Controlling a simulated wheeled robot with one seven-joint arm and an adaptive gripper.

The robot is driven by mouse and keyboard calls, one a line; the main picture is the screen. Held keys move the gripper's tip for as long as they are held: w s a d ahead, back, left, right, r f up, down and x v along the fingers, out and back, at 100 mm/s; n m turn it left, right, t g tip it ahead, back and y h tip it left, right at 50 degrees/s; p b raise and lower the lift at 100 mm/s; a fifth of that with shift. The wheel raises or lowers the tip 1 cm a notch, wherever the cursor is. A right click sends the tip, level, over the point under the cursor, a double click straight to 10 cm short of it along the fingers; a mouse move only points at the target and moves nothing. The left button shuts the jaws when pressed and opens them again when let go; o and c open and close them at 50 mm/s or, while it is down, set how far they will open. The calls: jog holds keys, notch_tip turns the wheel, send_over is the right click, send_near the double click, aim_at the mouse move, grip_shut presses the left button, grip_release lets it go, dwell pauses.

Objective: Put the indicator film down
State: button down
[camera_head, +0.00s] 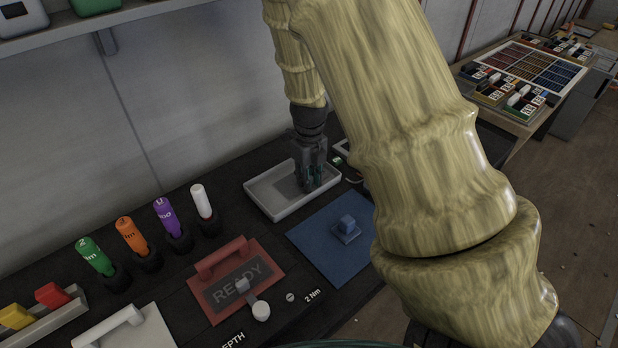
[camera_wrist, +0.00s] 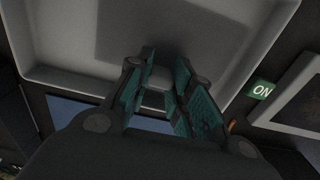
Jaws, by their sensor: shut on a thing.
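My gripper (camera_head: 311,180) points down over a shallow white tray (camera_head: 262,193) at the back of the dark bench. In the wrist view, the teal-padded fingers (camera_wrist: 163,82) stand close together with a small pale grey piece (camera_wrist: 158,76) between them. It appears to be the indicator film, mostly hidden by the fingers. The tray (camera_wrist: 70,45) fills the top of that view, and a dark shadow lies on its floor. I cannot tell whether the held piece touches the tray.
A blue mat (camera_head: 315,240) with a small blue block (camera_head: 347,224) lies in front of the tray. A red READY plate (camera_head: 219,304) with a handle is left of it. Several coloured drivers, including a purple one (camera_head: 166,216), stand along the back.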

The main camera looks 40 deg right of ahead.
jog(key=c, duration=1.3)
grip_release()
jog(key=shift+f, duration=0.1)
notch_tip(320, 180, up, 12)
jog(key=shift+r, duration=0.15)
jog(key=shift+r, duration=0.1)
